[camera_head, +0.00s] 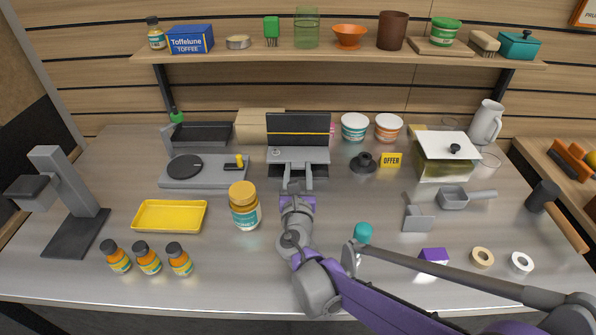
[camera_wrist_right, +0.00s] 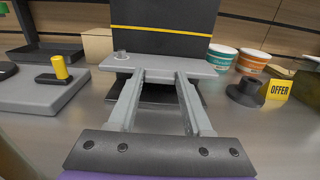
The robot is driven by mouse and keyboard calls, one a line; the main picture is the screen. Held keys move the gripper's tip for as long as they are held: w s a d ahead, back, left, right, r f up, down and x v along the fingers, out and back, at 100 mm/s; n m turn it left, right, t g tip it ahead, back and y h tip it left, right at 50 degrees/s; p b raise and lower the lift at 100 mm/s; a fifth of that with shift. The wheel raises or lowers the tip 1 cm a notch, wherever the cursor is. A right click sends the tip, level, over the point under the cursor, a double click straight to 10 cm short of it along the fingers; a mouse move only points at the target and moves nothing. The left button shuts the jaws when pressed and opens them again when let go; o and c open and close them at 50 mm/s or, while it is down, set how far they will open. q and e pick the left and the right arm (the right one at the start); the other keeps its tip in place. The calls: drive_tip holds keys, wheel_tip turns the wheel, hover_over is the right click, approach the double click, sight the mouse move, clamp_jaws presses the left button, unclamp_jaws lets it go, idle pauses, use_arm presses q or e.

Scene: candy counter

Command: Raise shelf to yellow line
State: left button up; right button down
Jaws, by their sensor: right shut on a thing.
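A black upright panel (camera_head: 298,123) carries a horizontal yellow line (camera_head: 298,133). A light grey shelf (camera_head: 314,154) juts out in front of it, below the line, with a clear gap of black between them. In the right wrist view the shelf (camera_wrist_right: 190,66) lies level, with a small round knob at its left, and the yellow line (camera_wrist_right: 165,30) runs above it. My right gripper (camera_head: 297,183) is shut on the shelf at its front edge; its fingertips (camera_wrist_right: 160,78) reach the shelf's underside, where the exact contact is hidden. My left gripper is not in view.
A jar with a yellow lid (camera_head: 245,206) stands left of my right arm. A grey plate with a black disc (camera_head: 190,168) is left of the shelf. A black knob (camera_head: 363,162) and a yellow OFFER sign (camera_head: 391,160) are right. A wooden wall shelf (camera_head: 210,57) runs above.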

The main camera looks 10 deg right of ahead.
sight(298, 160)
idle(0.5)
wheel_tip(298, 160, up, 4)
drive_tip(key=p, duration=0.2)
drive_tip(key=shift+p, duration=0.4)
drive_tip(key=shift+c, duration=1.6)
unclamp_jaws()
drive_tip(key=shift+s, duration=0.1)
drive_tip(key=s+a, duration=0.2)
drive_tip(key=s, duration=0.8)
drive_tip(key=shift+s, duration=0.25)
